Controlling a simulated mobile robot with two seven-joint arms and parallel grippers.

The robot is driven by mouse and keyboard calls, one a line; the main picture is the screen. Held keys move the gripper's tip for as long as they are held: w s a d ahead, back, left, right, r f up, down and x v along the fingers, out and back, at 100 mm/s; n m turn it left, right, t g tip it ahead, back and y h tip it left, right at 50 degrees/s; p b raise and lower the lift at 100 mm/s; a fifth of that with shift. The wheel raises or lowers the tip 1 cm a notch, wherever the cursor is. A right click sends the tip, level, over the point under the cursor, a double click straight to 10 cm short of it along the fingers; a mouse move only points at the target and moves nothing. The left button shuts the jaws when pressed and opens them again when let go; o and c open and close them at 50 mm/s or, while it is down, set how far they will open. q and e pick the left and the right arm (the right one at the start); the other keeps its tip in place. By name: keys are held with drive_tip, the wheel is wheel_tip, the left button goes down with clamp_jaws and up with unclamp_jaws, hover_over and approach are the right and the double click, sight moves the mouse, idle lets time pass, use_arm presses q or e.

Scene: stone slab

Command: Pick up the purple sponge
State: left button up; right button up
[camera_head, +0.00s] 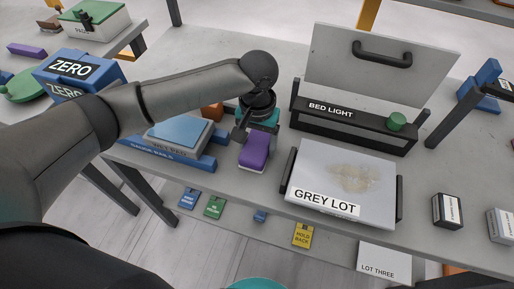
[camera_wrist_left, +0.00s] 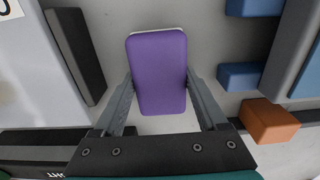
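The purple sponge (camera_head: 254,152) lies on the grey slab, between the blue gauge rails and the grey lot tray. In the left wrist view the sponge (camera_wrist_left: 158,70) shows its purple top and a pale edge at its far end. My left gripper (camera_head: 246,137) is down at the sponge's rear end. Its two fingers (camera_wrist_left: 161,77) stand open, one on each side of the sponge, with the tips very near its long sides. I cannot tell whether they touch it. My right gripper is not in view.
The grey lot tray (camera_head: 314,208) with dark handles is close on the right. The bed light box (camera_head: 347,127) stands behind it. Blue gauge rails (camera_head: 170,156) and an orange block (camera_wrist_left: 269,122) are close on the other side.

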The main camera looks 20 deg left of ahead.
sight(258, 144)
use_arm(q)
drive_tip(key=c, duration=0.8)
drive_tip(key=shift+r, duration=0.1)
wheel_tip(258, 144, up, 20)
drive_tip(key=p, duration=0.5)
